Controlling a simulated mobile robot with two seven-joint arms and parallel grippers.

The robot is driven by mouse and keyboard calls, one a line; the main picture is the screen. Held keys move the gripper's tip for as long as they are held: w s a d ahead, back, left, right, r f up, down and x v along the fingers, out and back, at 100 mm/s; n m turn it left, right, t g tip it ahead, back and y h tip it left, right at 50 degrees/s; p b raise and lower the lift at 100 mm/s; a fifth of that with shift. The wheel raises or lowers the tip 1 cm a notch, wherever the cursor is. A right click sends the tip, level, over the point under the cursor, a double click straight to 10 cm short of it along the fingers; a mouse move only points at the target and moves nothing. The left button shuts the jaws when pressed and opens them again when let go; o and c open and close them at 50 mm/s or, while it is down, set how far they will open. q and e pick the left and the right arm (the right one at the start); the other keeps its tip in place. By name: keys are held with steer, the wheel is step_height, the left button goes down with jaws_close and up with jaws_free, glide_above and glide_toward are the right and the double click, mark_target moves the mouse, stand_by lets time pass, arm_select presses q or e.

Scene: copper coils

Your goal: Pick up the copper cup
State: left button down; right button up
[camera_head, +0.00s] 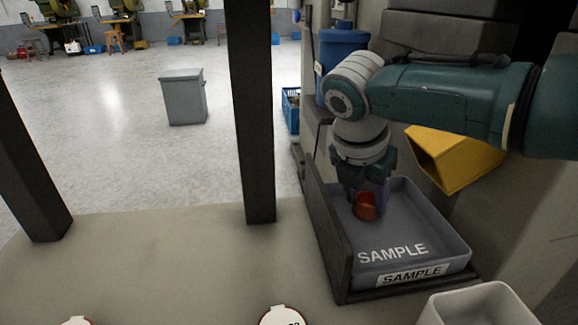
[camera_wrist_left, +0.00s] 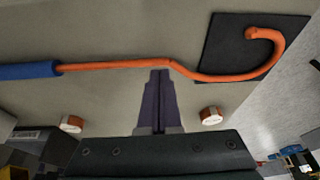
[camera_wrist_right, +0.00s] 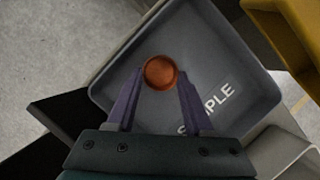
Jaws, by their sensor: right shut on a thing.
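The copper cup (camera_head: 366,206) is a small round orange-brown piece at the fingertips of my right gripper (camera_head: 366,192), over the grey tray marked SAMPLE (camera_head: 455,238). In the right wrist view the cup (camera_wrist_right: 160,72) shows between the two purple fingers of the right gripper (camera_wrist_right: 160,84), which are shut on it. I cannot tell whether the cup touches the tray floor. My left gripper (camera_wrist_left: 160,72) shows only in the left wrist view, with its fingers together and nothing visible between them. An orange hooked rod with a blue handle (camera_wrist_left: 110,65) lies beyond its tips.
A dark rack wall (camera_head: 328,235) stands along the tray's left side. A yellow bin (camera_head: 455,160) is behind it, and a pale container (camera_head: 480,305) is in front. A dark post (camera_head: 250,110) rises from the table (camera_head: 160,260). The table's left part is largely clear.

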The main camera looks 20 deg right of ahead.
jaws_close()
